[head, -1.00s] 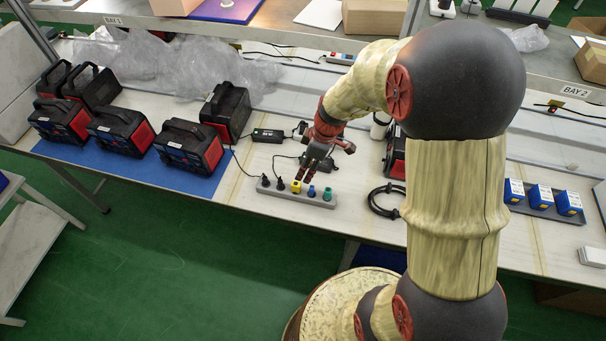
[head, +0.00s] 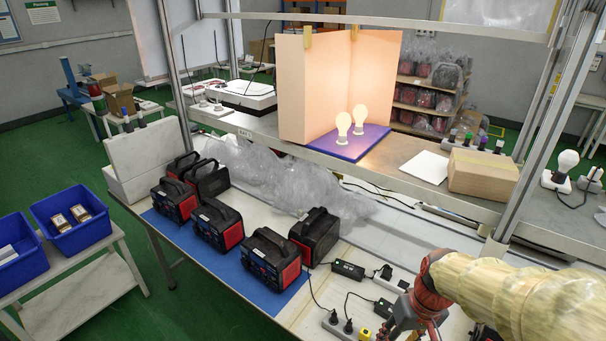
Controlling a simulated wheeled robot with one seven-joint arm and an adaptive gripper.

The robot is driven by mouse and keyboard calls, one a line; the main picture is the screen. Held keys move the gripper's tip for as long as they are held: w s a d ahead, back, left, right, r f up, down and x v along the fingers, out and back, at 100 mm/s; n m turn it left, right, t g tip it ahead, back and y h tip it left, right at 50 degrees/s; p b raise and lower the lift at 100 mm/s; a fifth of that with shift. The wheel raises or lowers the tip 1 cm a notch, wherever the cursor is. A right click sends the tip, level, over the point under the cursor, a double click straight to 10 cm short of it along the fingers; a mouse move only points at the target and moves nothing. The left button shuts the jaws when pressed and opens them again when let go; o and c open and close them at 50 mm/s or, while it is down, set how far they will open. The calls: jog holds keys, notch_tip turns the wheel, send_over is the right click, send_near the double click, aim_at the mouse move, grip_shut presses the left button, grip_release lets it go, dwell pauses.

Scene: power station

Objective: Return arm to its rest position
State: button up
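My arm reaches in from the lower right in the head view. My gripper (head: 400,324), red and dark, is low near the bottom edge, over the bench by the power strip (head: 338,332). Its fingertips are not clear, so I cannot tell whether it is open or shut, or whether it touches anything. Two dark plugs sit in the strip, and a yellow plug (head: 364,335) is just left of the gripper. The rest of the strip is cut off or hidden.
Several black-and-red power units (head: 271,258) stand on a blue mat (head: 226,274) left of the gripper. Two black adapters (head: 348,270) with cables lie behind it. The shelf above holds two lit bulbs (head: 343,124) and a cardboard box (head: 482,174). Clear plastic wrap (head: 290,180) lies behind the units.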

jog(key=s+a+r+t, duration=0.1)
jog(key=s+r, duration=0.3)
jog(key=r, duration=0.4)
jog(key=s+a+r+t+h, duration=0.1)
jog(key=s+r+t, duration=0.3)
jog(key=r, duration=0.4)
jog(key=shift+s+a+r+m, duration=0.15)
jog(key=shift+s+a+m, duration=0.1)
jog(key=shift+s+m, duration=0.15)
jog(key=shift+c, duration=0.5)
